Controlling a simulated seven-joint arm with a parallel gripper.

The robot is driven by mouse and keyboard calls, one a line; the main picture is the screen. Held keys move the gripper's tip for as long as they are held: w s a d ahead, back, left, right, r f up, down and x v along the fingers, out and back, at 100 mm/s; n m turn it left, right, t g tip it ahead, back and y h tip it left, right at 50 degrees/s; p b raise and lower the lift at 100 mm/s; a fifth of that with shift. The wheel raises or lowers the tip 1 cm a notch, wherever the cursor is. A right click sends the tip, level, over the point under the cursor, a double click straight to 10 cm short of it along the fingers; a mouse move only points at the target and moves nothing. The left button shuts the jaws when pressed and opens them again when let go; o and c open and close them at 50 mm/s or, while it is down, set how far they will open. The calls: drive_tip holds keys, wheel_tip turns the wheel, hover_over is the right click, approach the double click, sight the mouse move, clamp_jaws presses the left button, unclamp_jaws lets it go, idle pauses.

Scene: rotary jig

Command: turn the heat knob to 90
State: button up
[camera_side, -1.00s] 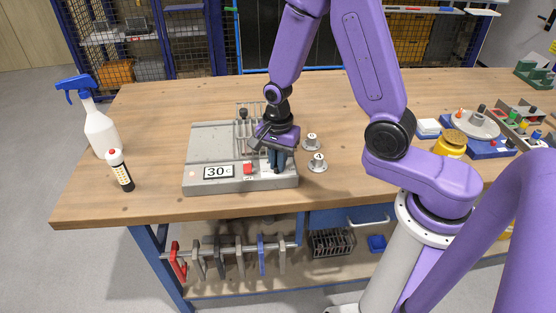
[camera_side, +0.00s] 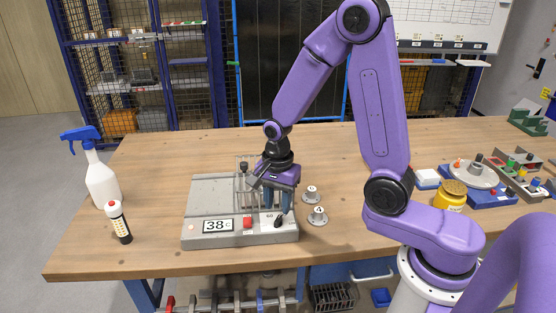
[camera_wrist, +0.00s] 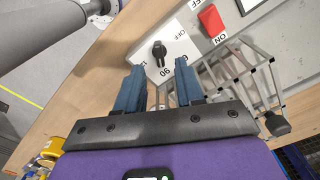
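The black heat knob (camera_side: 279,221) sits at the front right of the grey hotplate unit (camera_side: 205,240). In the wrist view the knob (camera_wrist: 158,50) stands on a white dial plate marked OFF and with numbers, among them what looks like 60 and 90. Its narrow bar points roughly toward the 60, but the exact setting is unclear. The display (camera_side: 218,226) reads 38. My gripper (camera_side: 277,206) is above and just behind the knob, apart from it. In the wrist view my gripper's (camera_wrist: 160,82) two blue fingers are spread with nothing between them.
A red switch (camera_side: 247,223) is left of the knob. A wire rack (camera_side: 241,185) stands behind it on the unit. A spray bottle (camera_side: 101,182) and a small bottle (camera_side: 119,223) are at the left.

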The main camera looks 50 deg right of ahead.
sight(278, 218)
wheel_tip(278, 218, up, 13)
idle(0.4)
drive_tip(key=s+a+f+n, duration=0.1)
drive_tip(key=s+f+n, duration=0.2)
drive_tip(key=s+n, duration=1.8)
drive_tip(key=n, duration=0.6)
drive_tip(key=shift+a+f+n, duration=0.15)
drive_tip(key=shift+f+n, duration=0.05)
drive_tip(key=shift+n, duration=0.1)
